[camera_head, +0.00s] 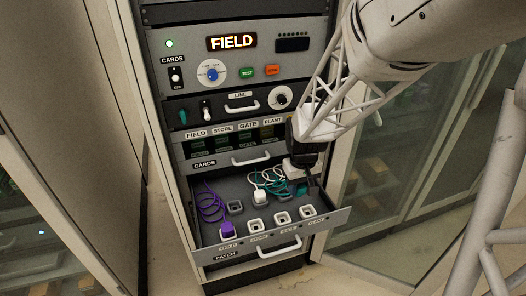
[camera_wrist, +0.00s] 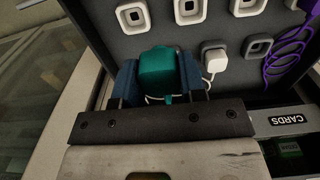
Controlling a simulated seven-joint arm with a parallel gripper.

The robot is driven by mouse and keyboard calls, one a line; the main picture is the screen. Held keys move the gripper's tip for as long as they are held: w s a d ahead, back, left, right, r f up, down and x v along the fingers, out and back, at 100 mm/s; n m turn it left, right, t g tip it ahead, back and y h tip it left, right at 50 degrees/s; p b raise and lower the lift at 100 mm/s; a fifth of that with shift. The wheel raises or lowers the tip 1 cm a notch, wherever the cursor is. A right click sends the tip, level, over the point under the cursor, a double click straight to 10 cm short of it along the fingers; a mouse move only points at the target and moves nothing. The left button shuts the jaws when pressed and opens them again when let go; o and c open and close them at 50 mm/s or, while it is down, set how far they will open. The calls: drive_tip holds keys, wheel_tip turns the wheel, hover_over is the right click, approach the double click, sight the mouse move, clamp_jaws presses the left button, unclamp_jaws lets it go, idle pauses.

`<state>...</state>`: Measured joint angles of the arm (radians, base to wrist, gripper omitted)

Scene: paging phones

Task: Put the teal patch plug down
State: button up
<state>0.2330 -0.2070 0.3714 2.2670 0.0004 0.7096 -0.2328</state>
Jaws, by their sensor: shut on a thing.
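The teal patch plug (camera_wrist: 158,72) sits between the two blue fingers of my gripper (camera_wrist: 160,80) in the wrist view. My gripper (camera_head: 308,170) is shut on it at the right rear of the open patch drawer (camera_head: 262,262). In the head view the gripper mostly hides the plug; a teal cord (camera_head: 274,186) shows to its left. I cannot tell whether the plug touches the drawer floor. The white plug (camera_head: 260,197) sits in a grey socket beside the held plug; it also shows in the wrist view (camera_wrist: 214,63).
A purple plug (camera_head: 227,229) sits in the FIELD socket. The STORE (camera_head: 256,226), GATE (camera_head: 283,218) and PLANT (camera_head: 307,211) sockets are empty, as is a grey socket (camera_head: 236,207) at the rear left. The CARDS drawer (camera_head: 240,147) is above. The display (camera_head: 232,42) reads FIELD.

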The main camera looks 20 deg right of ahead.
drive_tip(key=shift+s+d+r, duration=0.1)
drive_tip(key=shift+d+r, duration=0.05)
drive_tip(key=shift+d, duration=2)
drive_tip(key=shift+f, duration=3.15)
drive_tip(key=shift+f, duration=1.9)
drive_tip(key=shift+f, duration=0.2)
drive_tip(key=o, duration=0.9)
